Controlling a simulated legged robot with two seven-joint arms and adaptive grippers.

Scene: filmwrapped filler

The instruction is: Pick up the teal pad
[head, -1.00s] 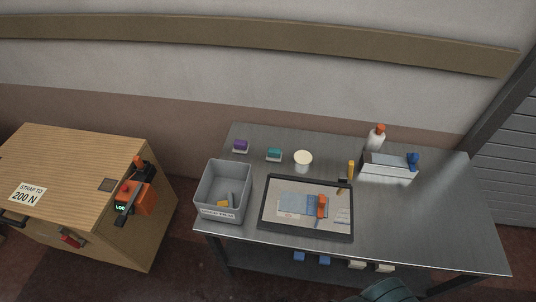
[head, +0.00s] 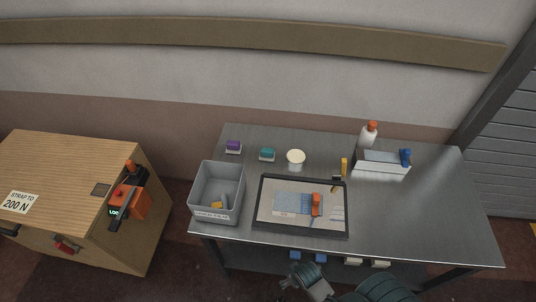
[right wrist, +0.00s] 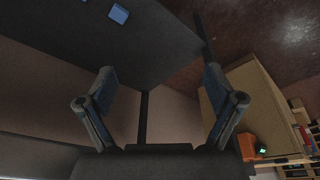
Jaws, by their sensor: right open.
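The teal pad does not show in that view. My left gripper is not in view.
A grey bin (head: 217,192) with small items and a dark-framed tray (head: 300,235) stand in front of the pads. A white bottle (head: 368,135) and a pale box (head: 380,163) stand at the back. The table's right side is clear. A wooden crate (head: 75,180) stands left.

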